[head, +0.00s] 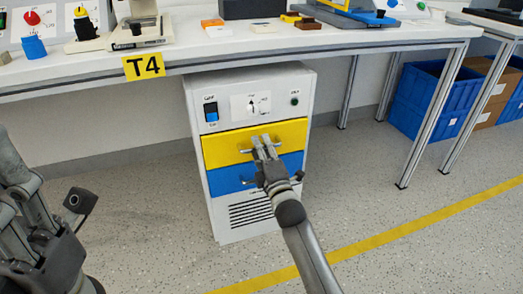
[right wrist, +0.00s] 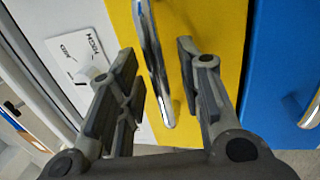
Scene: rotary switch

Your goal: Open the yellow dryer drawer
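The yellow drawer (head: 224,151) is the upper drawer of a white dryer cabinet (head: 305,110) under the table, and looks flush with its front. It also shows in the right wrist view (right wrist: 228,35). Its metal handle (right wrist: 157,70) lies between the fingers of my right gripper (head: 264,143). In the right wrist view the fingers (right wrist: 156,52) are apart, one on each side of the handle, with visible gaps. Whether either finger touches the handle is unclear. My left gripper (head: 40,235) is at the lower left, partly cut off, far from the dryer; its opening is unclear.
A blue drawer (head: 228,180) with its own handle is just below the yellow one. A switch (head: 211,112) and dial panel (head: 250,106) sit above. The table (head: 300,42) overhangs the dryer. Blue bins (head: 425,105) stand at right. The floor in front is clear.

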